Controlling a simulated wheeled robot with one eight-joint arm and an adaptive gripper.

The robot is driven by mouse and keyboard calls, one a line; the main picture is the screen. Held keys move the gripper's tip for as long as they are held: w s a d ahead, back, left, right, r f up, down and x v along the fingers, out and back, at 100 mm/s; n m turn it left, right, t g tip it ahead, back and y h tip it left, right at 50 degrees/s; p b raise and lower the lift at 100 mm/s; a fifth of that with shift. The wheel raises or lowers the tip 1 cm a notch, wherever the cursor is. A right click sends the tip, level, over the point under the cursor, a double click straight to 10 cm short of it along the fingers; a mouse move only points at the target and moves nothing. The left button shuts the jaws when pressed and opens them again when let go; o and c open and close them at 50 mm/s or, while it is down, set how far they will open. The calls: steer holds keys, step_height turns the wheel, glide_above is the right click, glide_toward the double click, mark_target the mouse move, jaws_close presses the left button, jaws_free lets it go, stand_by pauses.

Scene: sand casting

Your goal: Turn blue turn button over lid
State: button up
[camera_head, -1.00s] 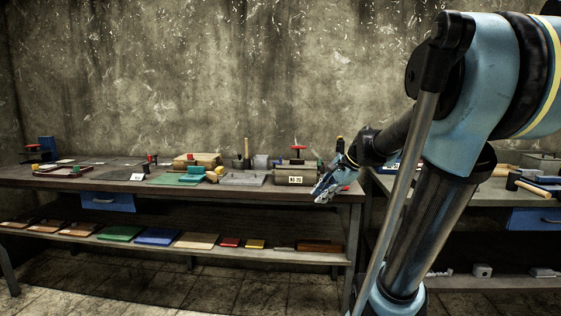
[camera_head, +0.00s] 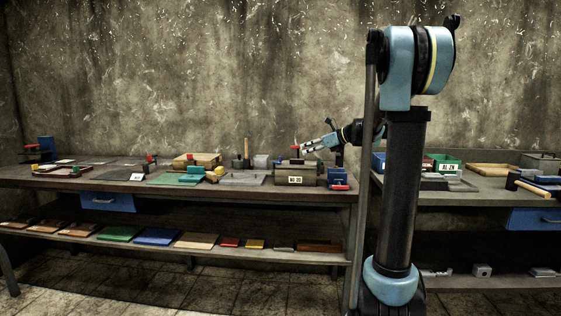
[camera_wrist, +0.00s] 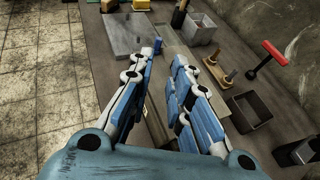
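The box labelled "AL 20" (camera_head: 296,179) stands near the right end of the left workbench; I take its flat top as the lid. No blue turn button can be made out clearly. A small blue piece (camera_wrist: 157,43) shows beside the left fingertip in the wrist view; I cannot tell what it is. My gripper (camera_head: 304,147) points left above the box in the head view. In the wrist view my gripper (camera_wrist: 166,58) has its two blue and white fingers apart, with nothing visible between them. The fingers hide much of what lies below.
A red T-handle (camera_wrist: 275,52), a dark bin (camera_wrist: 250,108), a grey bin (camera_wrist: 200,29) and a grey plate (camera_wrist: 112,34) surround the fingers. A blue and red item (camera_head: 337,177) stands right of the box. The right bench (camera_head: 465,203) holds a hammer (camera_head: 530,187).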

mark_target(281, 157)
steer(key=x, duration=1.6)
steer(key=shift+f, duration=0.1)
steer(key=shift+c, duration=0.5)
